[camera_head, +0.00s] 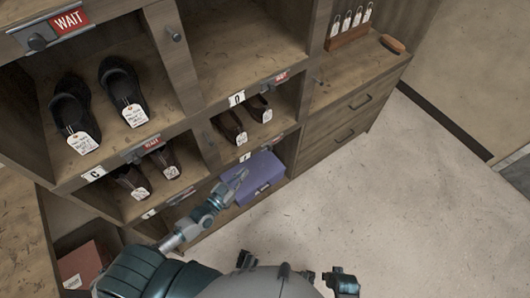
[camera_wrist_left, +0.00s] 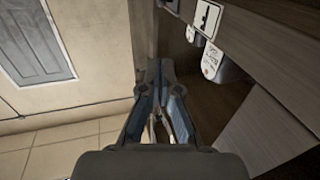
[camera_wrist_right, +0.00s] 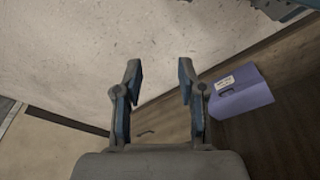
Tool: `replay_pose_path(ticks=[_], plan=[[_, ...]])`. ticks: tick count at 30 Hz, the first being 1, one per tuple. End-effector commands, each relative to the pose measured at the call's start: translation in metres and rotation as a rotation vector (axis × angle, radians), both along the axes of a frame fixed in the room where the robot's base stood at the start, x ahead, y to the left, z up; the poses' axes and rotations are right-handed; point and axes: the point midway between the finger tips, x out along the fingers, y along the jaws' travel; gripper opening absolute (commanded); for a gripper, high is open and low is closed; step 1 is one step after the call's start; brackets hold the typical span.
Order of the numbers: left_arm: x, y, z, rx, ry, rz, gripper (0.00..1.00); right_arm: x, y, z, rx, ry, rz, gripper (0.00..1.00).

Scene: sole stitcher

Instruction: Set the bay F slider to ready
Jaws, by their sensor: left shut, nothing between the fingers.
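Bay F is the lower right cubby in the head view, with a small white label plate (camera_head: 244,156) on its top edge. A purple box (camera_head: 262,175) sits in it. My left gripper (camera_head: 240,177) is in front of the purple box, below the label. In the left wrist view it (camera_wrist_left: 162,66) is shut and empty, left of a white plate with a black mark (camera_wrist_left: 207,18). My right gripper (camera_wrist_right: 158,68) is open and empty, left of the purple box (camera_wrist_right: 240,92) in the right wrist view.
Bay D's red slider (camera_head: 281,77) and bay C's red slider (camera_head: 152,143) sit on shelf edges; the top left slider (camera_head: 68,22) shows WAIT. Tagged shoes (camera_head: 122,85) fill other cubbies. Drawers (camera_head: 350,115) stand right. The floor (camera_head: 400,200) is clear.

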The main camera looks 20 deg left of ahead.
Motion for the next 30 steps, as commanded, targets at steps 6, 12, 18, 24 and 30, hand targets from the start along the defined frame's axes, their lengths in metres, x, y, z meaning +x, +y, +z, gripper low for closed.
replay_pose_path(ticks=[6, 12, 18, 24, 30], plan=[[0.014, -0.005, 0.000, -0.001, -0.001, 0.002, 0.00, 0.001, 0.000, 0.002, 0.000, -0.001, 0.000, 0.40], [0.051, -0.020, 0.001, -0.003, -0.002, 0.001, 0.00, 0.002, 0.001, 0.007, 0.002, -0.004, -0.001, 0.40], [0.091, -0.036, 0.001, -0.001, -0.001, 0.001, 0.00, 0.001, 0.001, 0.013, 0.002, -0.001, -0.002, 0.40], [0.110, -0.043, -0.019, 0.001, 0.002, 0.000, 0.00, 0.001, -0.001, 0.048, 0.000, -0.013, -0.005, 0.40], [0.118, -0.047, -0.026, 0.001, 0.002, 0.000, 0.00, 0.000, -0.002, 0.068, 0.001, -0.018, -0.006, 0.40]])
